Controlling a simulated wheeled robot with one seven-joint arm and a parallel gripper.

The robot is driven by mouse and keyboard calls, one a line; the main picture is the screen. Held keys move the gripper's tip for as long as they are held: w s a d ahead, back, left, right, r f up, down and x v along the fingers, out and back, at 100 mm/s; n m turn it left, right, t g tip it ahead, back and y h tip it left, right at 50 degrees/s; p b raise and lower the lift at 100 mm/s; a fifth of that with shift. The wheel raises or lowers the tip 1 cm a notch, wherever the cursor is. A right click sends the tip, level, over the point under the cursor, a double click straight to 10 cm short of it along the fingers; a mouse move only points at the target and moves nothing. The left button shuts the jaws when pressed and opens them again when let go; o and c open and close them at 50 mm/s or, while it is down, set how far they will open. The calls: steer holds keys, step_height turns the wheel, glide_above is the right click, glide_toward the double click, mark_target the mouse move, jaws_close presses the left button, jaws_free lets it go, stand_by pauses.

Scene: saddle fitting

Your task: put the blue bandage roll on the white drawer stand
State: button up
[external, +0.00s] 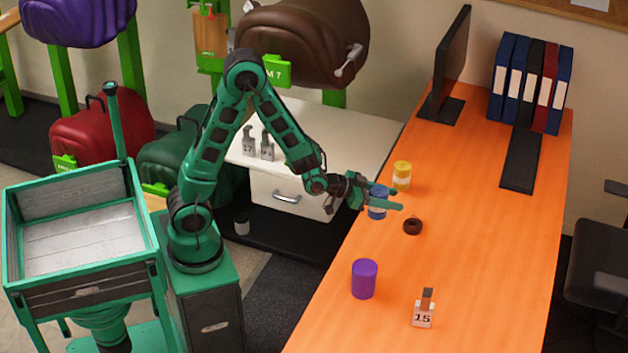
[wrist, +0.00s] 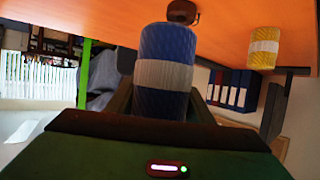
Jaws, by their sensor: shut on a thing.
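The blue bandage roll (external: 377,208) is blue with a pale band and stands upright near the left edge of the orange desk. My gripper (external: 380,199) is shut around it from the side. In the wrist view the roll (wrist: 165,45) fills the space between the fingers, which are mostly hidden. I cannot tell whether it touches the desk. The white drawer stand (external: 345,148) is left of the desk, behind my arm, with a drawer and silver handle on its front. Its right part is bare.
A yellow roll (external: 401,176) stands close behind the blue one, and a dark brown ring (external: 412,226) lies to its right.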

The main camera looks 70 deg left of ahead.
steer(key=shift+a, duration=0.1)
